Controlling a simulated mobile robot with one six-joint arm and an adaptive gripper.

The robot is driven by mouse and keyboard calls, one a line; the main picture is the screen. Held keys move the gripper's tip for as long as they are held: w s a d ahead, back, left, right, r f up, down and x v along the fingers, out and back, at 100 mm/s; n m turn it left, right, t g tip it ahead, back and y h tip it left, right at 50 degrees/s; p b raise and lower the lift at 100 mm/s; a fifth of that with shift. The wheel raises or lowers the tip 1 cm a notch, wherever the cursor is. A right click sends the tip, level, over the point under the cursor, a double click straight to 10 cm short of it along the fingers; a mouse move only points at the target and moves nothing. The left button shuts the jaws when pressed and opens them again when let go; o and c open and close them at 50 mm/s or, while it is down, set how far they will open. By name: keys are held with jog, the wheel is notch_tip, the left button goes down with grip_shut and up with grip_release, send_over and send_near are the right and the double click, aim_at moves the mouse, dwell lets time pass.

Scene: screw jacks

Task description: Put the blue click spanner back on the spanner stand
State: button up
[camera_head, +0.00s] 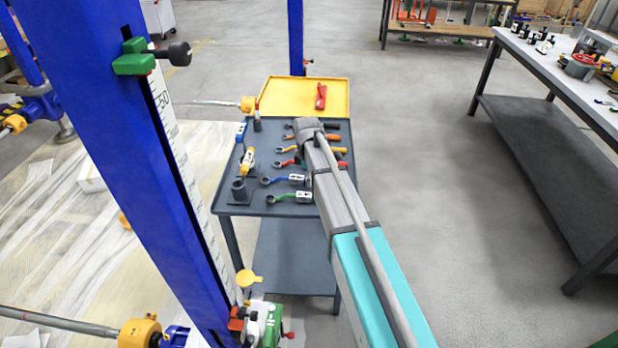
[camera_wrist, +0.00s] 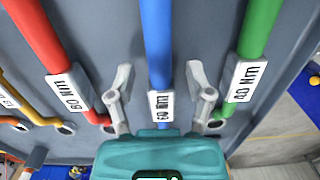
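The blue click spanner (camera_head: 278,181) lies on the grey cart top, between the red and green spanners. In the wrist view the blue spanner (camera_wrist: 156,45) runs up the middle, with a white label on its handle. My gripper (camera_wrist: 160,92) is open, with one finger on each side of the blue handle and a visible gap on both sides.
The red spanner (camera_wrist: 42,40) and green spanner (camera_wrist: 258,35) lie close on either side. More spanners lie further back on the cart (camera_head: 262,207). A yellow tray (camera_head: 290,92) adjoins its back. A blue column (camera_head: 120,150) rises at left; a workbench (camera_head: 560,70) stands at right.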

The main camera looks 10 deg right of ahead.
jog(key=shift+r, duration=0.15)
notch_tip(320, 180, up, 12)
jog(key=p, duration=1.2)
jog(key=shift+a, duration=0.25)
jog(key=shift+w, duration=0.1)
dwell(0.6)
jog(key=s+d+m, duration=0.4)
jog(key=s+m, duration=0.4)
jog(key=s, duration=0.4)
jog(key=s+d+m, duration=0.5)
jog(key=s+m, duration=0.3)
jog(key=s, duration=0.4)
jog(key=shift+s+d+y, duration=0.15)
jog(key=shift+s+y, duration=0.05)
jog(key=shift+y, duration=0.1)
jog(key=shift+r+p, duration=1.8)
jog(key=shift+p, duration=0.1)
